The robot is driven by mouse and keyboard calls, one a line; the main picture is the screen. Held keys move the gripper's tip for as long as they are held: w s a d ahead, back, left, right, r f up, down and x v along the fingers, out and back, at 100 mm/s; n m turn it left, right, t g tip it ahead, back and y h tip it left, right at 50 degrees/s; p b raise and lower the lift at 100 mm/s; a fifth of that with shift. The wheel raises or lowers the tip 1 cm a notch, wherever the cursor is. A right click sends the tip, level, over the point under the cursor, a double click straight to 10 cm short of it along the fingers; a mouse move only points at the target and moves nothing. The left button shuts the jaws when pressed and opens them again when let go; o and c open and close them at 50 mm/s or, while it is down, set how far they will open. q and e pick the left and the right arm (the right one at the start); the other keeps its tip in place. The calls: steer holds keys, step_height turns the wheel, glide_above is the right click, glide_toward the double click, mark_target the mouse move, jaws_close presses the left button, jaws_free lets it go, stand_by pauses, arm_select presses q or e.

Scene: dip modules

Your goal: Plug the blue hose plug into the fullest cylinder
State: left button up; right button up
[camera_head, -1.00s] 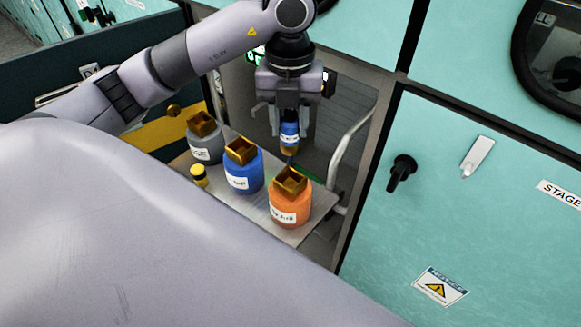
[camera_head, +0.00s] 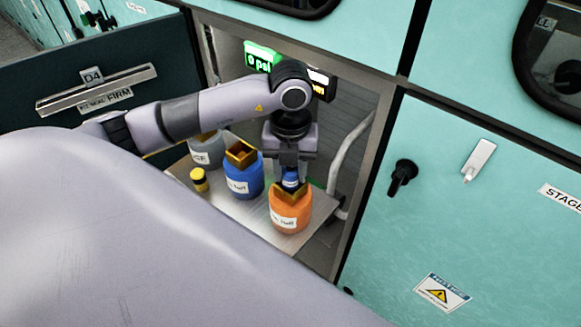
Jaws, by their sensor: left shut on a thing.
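My left gripper (camera_head: 292,172) points down over the orange cylinder (camera_head: 290,215) and is shut on the blue hose plug (camera_head: 290,180). The plug is upright, at the brass square top of the orange cylinder; its lower end is hidden by that top, and I cannot tell if it is inside or behind it. The blue cylinder (camera_head: 243,182) stands left of the orange one with its brass top empty. The grey cylinder (camera_head: 205,151) stands farther back left, its top hidden by my arm. Fill levels do not show. My right gripper is not in view.
A small yellow-and-black plug (camera_head: 199,180) sits at the left of the metal shelf (camera_head: 238,208). A green display (camera_head: 262,57) reads 0 psi. A curved light pipe (camera_head: 350,150) stands right of the shelf.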

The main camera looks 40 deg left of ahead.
mark_target(291, 169)
arm_select(q)
steer(key=shift+f, duration=0.1)
steer(key=shift+f, duration=0.15)
steer(key=o, duration=1.1)
steer(key=shift+o, duration=0.2)
steer(key=shift+r, duration=0.2)
step_height(291, 169, up, 12)
